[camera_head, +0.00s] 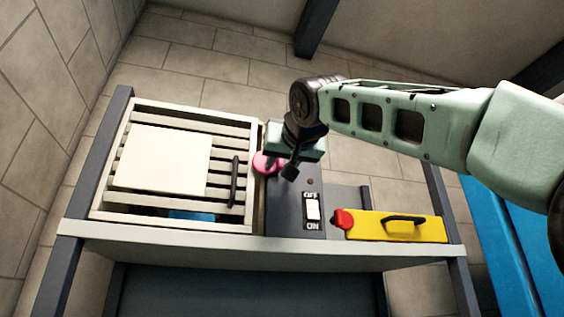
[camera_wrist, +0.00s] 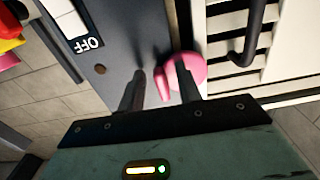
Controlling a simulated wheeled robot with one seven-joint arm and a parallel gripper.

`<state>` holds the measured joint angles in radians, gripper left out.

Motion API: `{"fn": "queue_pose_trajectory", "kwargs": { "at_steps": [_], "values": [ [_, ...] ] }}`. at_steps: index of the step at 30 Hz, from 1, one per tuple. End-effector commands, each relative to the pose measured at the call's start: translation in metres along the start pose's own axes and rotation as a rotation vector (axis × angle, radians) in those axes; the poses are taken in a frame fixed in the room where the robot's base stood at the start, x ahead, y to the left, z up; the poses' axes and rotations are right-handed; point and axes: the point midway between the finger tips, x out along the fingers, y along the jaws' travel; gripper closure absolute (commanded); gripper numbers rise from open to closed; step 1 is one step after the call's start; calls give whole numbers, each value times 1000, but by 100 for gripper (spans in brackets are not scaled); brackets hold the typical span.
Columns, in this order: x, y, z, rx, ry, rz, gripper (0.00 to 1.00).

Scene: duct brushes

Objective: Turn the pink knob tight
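The pink knob (camera_head: 262,163) is on the dark control panel (camera_head: 285,215), beside the slatted grille, and is partly hidden by my arm's end in the head view. The knob also shows in the wrist view (camera_wrist: 195,66), with a raised pink grip. My gripper (camera_wrist: 160,72) has its two dark fingers apart. One finger overlaps the knob in the picture, and the raised grip shows in the gap between the fingers. I cannot tell whether either finger touches it. In the head view my gripper (camera_head: 284,168) is over the panel, right by the knob.
A white ON/OFF switch (camera_head: 312,210) is on the panel. A yellow box (camera_head: 397,226) with a black handle and red end is at right. The slatted grille (camera_head: 228,131) with a black handle (camera_head: 235,180) and a pale square plate (camera_head: 162,160) is at left.

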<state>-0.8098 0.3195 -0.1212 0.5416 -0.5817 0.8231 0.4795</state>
Motion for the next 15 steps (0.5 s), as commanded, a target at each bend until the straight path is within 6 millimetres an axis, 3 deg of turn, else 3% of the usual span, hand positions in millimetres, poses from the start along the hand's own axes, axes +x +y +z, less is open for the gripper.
{"fn": "queue_pose_trajectory", "kwargs": {
  "at_steps": [9, 15],
  "values": [
    [-3, 0, 0, 0, 4, -1, 66],
    [-30, 0, 3, 1, 6, -3, 66]
  ]
}}
